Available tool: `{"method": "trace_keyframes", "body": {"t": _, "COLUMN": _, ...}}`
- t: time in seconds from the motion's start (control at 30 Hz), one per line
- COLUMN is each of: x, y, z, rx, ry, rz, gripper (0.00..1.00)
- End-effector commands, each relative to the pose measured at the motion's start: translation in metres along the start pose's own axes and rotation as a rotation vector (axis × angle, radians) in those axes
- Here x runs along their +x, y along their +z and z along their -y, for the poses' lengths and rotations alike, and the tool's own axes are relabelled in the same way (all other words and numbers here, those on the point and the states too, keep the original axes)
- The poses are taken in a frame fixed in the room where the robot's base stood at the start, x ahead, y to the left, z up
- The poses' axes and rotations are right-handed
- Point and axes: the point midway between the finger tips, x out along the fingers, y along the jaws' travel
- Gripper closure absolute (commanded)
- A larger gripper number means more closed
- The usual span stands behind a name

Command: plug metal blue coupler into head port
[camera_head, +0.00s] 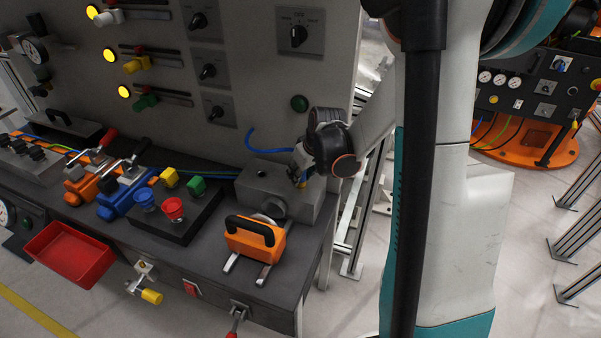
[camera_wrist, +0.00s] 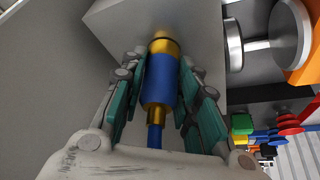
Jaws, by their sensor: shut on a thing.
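The metal blue coupler (camera_wrist: 160,78) has a blue body with brass-coloured ends. My gripper (camera_wrist: 157,85) is shut on it, with teal-padded fingers on both sides. Its front brass end points at the grey block (camera_wrist: 185,20) and appears to meet the block's face. The head port itself is hidden, so I cannot tell whether the coupler is seated in it. In the head view, my gripper (camera_head: 300,177) is at the right part of the grey block (camera_head: 262,179), and only a small bit of the coupler (camera_head: 301,182) shows.
A blue hose (camera_head: 268,148) runs from the wall panel toward my gripper. An orange carriage with a black handle (camera_head: 255,241) stands in front of the block. Coloured buttons on a black box (camera_head: 178,220) are to the left.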

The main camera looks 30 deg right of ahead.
Motion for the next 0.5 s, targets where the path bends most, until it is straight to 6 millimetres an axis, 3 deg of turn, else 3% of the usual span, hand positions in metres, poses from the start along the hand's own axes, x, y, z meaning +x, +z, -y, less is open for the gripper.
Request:
{"method": "trace_keyframes", "body": {"t": 0.3, "x": 0.0, "y": -0.0004, "z": -0.0001, "rx": 0.0, "ry": 0.0, "rz": -0.001, "gripper": 1.0}}
{"method": "trace_keyframes", "body": {"t": 0.33, "x": 0.0, "y": -0.0004, "z": -0.0001, "rx": 0.0, "ry": 0.0, "rz": -0.001, "gripper": 0.64}}
{"method": "trace_keyframes", "body": {"t": 0.4, "x": 0.0, "y": -0.0004, "z": -0.0001, "rx": 0.0, "ry": 0.0, "rz": -0.001, "gripper": 0.48}}
{"method": "trace_keyframes", "body": {"t": 0.5, "x": 0.0001, "y": -0.0003, "z": -0.0001, "rx": 0.0, "ry": 0.0, "rz": -0.001, "gripper": 0.48}}
